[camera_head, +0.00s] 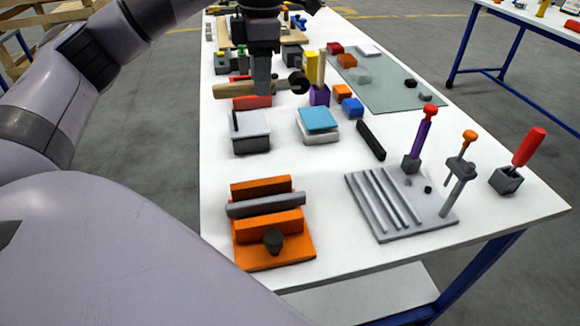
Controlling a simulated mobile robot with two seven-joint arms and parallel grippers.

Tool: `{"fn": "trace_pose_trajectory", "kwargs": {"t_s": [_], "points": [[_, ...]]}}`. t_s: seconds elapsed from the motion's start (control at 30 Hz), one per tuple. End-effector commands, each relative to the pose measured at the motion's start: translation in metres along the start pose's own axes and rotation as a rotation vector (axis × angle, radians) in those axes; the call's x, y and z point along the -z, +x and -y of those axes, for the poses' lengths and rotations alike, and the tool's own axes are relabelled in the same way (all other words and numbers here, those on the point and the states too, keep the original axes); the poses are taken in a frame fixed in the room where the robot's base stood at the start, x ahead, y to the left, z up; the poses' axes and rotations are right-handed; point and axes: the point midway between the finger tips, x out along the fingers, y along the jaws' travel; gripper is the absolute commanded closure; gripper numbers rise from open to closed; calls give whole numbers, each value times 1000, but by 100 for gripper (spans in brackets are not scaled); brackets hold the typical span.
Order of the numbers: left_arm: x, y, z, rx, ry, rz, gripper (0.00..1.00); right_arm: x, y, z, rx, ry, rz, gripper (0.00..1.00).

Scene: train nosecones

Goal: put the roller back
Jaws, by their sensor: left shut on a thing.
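My left gripper (262,86) comes down from the top of the view, at the far part of the white table. It is shut on the roller, which has a tan wooden handle (234,90) and a dark round head (299,82). The handle lies level across the picture, with the head to the right. The fingers hide the middle of the handle. I cannot tell whether the roller touches the things below it. My right gripper is not in view.
Close below the roller are a red block (252,102) and a purple holder (319,95) with a yellow piece. Nearer stand grey boxes, an orange fixture (275,255) and a grooved grey rack (385,207). Upright tools stand at the right. A green mat (385,95) has free room.

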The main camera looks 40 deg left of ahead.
Motion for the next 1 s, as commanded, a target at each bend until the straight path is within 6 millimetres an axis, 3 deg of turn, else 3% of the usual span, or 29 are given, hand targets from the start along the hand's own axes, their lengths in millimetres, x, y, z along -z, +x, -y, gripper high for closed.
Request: {"fn": "trace_pose_trajectory", "kwargs": {"t_s": [0.17,0.53,0.8,1.0], "points": [[6,12,-7,0,-9,6,100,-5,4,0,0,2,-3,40],[2,92,-6,2,-8,4,100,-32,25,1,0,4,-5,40],[0,145,-6,-1,-9,5,100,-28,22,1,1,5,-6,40],[-2,161,-6,-1,-10,6,100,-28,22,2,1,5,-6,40]]}}
